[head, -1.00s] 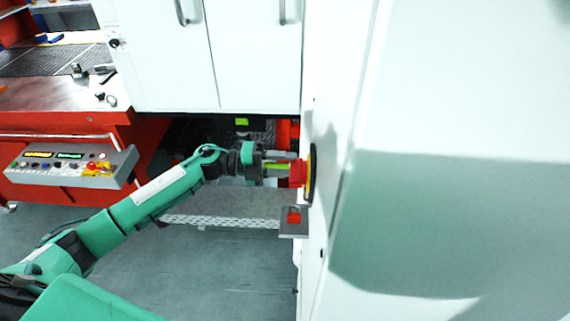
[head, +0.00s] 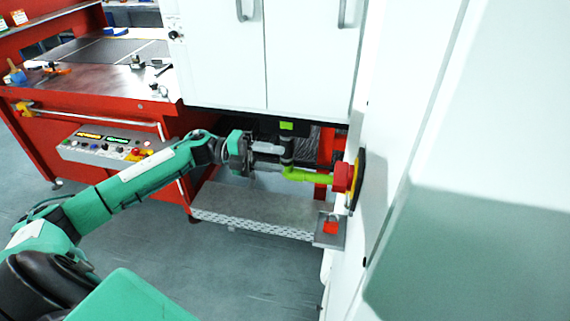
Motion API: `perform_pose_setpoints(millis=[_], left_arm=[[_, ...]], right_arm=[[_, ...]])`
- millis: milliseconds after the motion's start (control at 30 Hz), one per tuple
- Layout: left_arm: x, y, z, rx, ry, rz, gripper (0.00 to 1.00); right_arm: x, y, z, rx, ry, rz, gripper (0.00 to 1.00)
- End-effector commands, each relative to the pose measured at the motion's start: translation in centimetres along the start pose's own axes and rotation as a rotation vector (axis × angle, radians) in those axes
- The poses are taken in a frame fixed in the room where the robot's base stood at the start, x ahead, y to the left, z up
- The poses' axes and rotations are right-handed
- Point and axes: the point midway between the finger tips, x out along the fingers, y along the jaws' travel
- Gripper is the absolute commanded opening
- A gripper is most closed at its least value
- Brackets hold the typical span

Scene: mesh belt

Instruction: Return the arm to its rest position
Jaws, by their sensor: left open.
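My left arm comes in from the left, green with dark joints, and reaches toward the white machine. My left gripper (head: 272,160) is open, with its fingers pointing right. Just beyond its fingers a yellow-green bar (head: 308,175) runs toward a red knob (head: 343,177) on a yellow and black round plate, set on the side of the white cabinet (head: 400,130). I cannot tell whether the fingers touch the bar; they look clear of the red knob. My right gripper is not in view.
A grey step (head: 255,208) with a perforated edge lies below the gripper. A small red button (head: 330,228) sits on a bracket by the cabinet. A control panel (head: 115,147) fronts the red bench (head: 90,107) at left. Grey floor at lower middle is open.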

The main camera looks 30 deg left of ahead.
Motion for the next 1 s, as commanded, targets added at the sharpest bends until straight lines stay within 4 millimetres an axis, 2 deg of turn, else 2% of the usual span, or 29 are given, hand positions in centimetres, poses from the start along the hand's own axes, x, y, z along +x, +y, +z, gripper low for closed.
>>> perform_pose_setpoints(millis=[500, 567, 633, 667, 767, 867, 900, 967, 1000], left_arm=[[-0.1, 0.1, 0.0, -0.002, -0.001, -0.001, 0.42], [-0.1, 0.5, 0.3, -0.013, -0.016, -0.008, 0.42], [-0.3, 1.7, 1.4, -0.050, -0.064, -0.032, 0.42], [-0.4, 2.6, 2.0, -0.076, -0.095, -0.049, 0.42], [-1.3, 7.4, 4.9, -0.204, -0.257, -0.116, 0.42], [-3.0, 14.4, 7.4, -0.370, -0.462, -0.177, 0.42], [-3.8, 17.4, 7.9, -0.434, -0.540, -0.193, 0.42], [-4.8, 21.9, 8.2, -0.530, -0.650, -0.209, 0.42], [-5.5, 24.9, 8.1, -0.591, -0.720, -0.216, 0.42]], right_arm=[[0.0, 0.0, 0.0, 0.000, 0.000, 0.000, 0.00], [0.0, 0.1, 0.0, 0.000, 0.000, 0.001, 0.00], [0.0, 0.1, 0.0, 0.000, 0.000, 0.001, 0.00], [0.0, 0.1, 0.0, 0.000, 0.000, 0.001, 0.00], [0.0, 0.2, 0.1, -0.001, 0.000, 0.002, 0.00], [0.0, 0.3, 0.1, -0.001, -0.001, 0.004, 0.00], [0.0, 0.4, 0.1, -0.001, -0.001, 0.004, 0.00], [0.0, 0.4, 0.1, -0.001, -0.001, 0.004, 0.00], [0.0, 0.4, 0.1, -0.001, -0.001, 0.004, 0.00]])
